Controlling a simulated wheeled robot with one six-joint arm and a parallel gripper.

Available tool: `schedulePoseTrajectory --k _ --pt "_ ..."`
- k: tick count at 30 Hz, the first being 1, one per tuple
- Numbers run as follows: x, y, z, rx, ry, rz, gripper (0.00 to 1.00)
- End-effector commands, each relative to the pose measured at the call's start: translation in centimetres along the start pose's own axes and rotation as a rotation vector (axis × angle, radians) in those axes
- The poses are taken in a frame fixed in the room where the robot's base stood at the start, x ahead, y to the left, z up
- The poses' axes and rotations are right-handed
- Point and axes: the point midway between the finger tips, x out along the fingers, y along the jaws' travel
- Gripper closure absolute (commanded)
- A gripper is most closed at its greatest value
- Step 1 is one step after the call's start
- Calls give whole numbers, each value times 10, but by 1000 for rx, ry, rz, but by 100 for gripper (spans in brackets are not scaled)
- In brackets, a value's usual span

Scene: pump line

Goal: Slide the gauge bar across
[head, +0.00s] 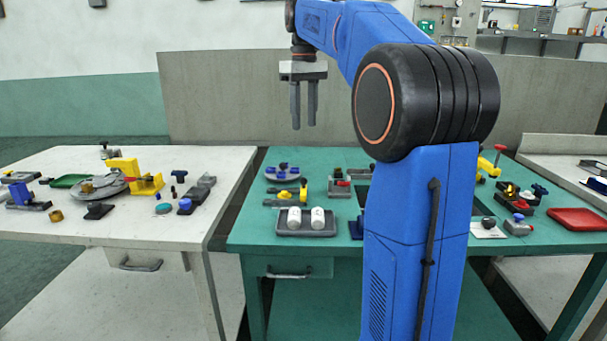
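My gripper (303,126) hangs high above the back of the green table (260,222), its two fingers pointing down with a gap between them and nothing held. I cannot tell for certain which thing is the gauge bar. A dark, low piece with yellow parts (291,197) lies on the green table, below and well apart from my gripper. A larger yellow piece (148,183) stands on the white table (190,228) at the left. My blue arm hides the middle right of the green table.
A grey tray (284,232) with two white cylinders stands at the green table's front. A round plate (271,173) with blue pieces lies behind it. A red tray (578,220) is at the right. A grey panel (225,110) stands behind the tables.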

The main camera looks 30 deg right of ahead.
Motion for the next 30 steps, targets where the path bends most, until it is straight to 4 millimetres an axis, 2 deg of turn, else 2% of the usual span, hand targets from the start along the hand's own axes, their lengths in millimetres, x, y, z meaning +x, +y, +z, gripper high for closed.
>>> schedulePoseTrajectory --k 5,24,30 --pt "17 0 1 0 -2 -1 63" --pt "129 0 1 1 -1 -1 63" --pt "157 0 0 1 1 0 63"
